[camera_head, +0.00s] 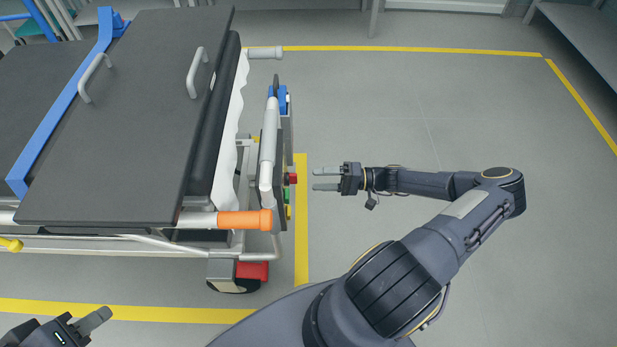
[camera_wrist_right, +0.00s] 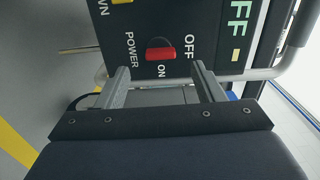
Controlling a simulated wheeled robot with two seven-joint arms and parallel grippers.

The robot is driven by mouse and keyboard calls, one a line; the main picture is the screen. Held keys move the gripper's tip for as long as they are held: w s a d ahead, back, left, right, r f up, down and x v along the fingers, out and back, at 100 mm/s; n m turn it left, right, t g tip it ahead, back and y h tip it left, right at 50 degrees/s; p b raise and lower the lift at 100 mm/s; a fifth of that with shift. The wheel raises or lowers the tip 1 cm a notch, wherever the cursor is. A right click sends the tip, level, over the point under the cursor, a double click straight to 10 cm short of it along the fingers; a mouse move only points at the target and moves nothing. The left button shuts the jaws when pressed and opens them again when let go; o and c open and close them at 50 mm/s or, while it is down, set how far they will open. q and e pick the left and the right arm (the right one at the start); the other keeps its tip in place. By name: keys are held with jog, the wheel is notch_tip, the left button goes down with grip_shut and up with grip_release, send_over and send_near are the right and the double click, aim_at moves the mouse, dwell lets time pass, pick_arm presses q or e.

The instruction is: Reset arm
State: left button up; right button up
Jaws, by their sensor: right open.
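My right gripper (camera_head: 326,178) is open and empty in the head view, with its fingers pointing left toward the wheeled stretcher's control end, apart from it. In the right wrist view the open fingers (camera_wrist_right: 158,72) frame a dark control panel (camera_wrist_right: 130,25) with a red rocker switch (camera_wrist_right: 161,53) labelled POWER, ON and OFF. No contact with the panel is visible. My left gripper (camera_head: 92,322) shows only in part at the bottom left of the head view, with one finger visible, so its opening cannot be told.
The stretcher (camera_head: 120,130) with black padding fills the left. An orange grip (camera_head: 245,222) and a red pedal (camera_head: 252,270) stick out at its near end. Yellow lines (camera_head: 420,49) mark the floor. Open grey floor (camera_head: 420,105) lies to the right, with a bench (camera_head: 588,40) at the upper right.

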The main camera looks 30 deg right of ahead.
jog(key=shift+s+d, duration=0.3)
jog(key=shift+d, duration=0.25)
jog(key=s+a+r+n+g+h, duration=0.25)
jog(key=a+r+g+h, duration=0.2)
jog(key=r, duration=0.35)
jog(key=s+a+r+n+g+h, duration=0.2)
jog(key=a+r+n+g+h, duration=0.1)
jog(key=a+r+g, duration=0.4)
jog(key=s+a+r+t+h, duration=0.2)
jog(key=s+r+t+h, duration=0.2)
jog(key=s+r+t, duration=0.65)
notch_tip(320, 180, up, 34)
jog(key=s+g+p, duration=0.2)
jog(key=g+p, duration=0.1)
jog(key=p, duration=2.8)
jog(key=shift+s+m, duration=0.35)
jog(key=shift+m, duration=0.1)
